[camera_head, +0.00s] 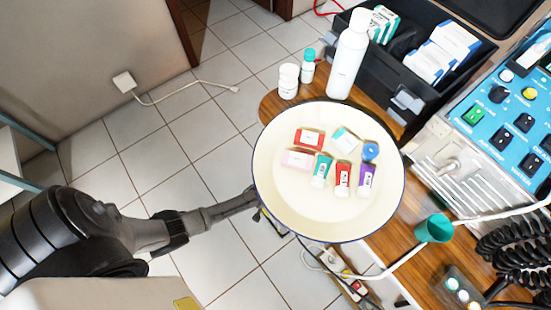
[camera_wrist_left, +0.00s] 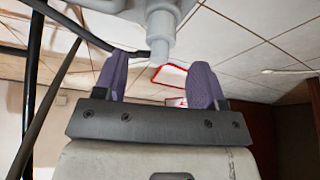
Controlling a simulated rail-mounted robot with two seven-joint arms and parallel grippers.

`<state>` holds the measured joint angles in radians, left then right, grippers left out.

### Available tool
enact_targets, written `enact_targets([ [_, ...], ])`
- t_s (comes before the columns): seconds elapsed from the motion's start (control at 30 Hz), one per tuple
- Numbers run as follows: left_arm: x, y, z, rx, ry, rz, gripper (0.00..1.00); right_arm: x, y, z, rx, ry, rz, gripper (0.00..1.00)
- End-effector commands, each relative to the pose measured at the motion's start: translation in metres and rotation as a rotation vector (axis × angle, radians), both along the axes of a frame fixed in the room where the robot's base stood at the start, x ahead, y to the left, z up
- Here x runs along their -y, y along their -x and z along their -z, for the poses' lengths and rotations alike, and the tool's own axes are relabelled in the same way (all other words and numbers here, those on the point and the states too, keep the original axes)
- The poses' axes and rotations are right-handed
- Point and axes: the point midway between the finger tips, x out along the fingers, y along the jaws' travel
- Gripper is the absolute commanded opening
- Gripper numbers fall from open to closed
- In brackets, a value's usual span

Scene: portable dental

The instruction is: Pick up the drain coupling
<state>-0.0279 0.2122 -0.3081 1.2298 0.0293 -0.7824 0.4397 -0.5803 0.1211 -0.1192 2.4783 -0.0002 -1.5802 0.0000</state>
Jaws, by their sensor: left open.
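The drain coupling appears to be the light grey, pipe-like fitting (camera_wrist_left: 161,24) at the top middle of the left wrist view. Its narrow lower end hangs toward the space between my left gripper's fingers, nearer the left one in the picture. My left gripper (camera_wrist_left: 160,76) is open, with two purple finger pads apart and nothing clamped between them. I cannot tell whether a pad touches the fitting. In the head view my left arm (camera_head: 190,222) reaches to the left rim of the round cream basin (camera_head: 300,207), which hides the fingertips and the fitting. My right gripper is out of view.
Several small boxes and tubes, including a red box (camera_head: 309,139), lie in the basin. A white bottle (camera_head: 348,57) and a black crate (camera_head: 420,92) stand behind it. A blue control panel (camera_head: 510,110) is at right. Dark hoses or rods (camera_wrist_left: 38,75) run at left in the wrist view.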

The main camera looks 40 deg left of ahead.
Motion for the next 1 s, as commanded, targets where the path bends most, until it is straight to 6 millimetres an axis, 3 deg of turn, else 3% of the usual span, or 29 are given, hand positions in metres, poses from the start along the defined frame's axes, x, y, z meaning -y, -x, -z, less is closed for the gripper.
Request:
enact_targets([
  [0.27, 0.000, -0.003, 0.009, 0.001, 0.001, 0.000, 0.64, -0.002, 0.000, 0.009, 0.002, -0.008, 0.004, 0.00],
  [0.7, -0.003, -0.019, 0.049, 0.000, 0.001, 0.000, 0.64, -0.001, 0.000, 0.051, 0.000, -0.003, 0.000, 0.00],
  [1.0, -0.003, -0.020, 0.048, 0.000, 0.001, 0.000, 0.63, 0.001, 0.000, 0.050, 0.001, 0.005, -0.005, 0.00],
])
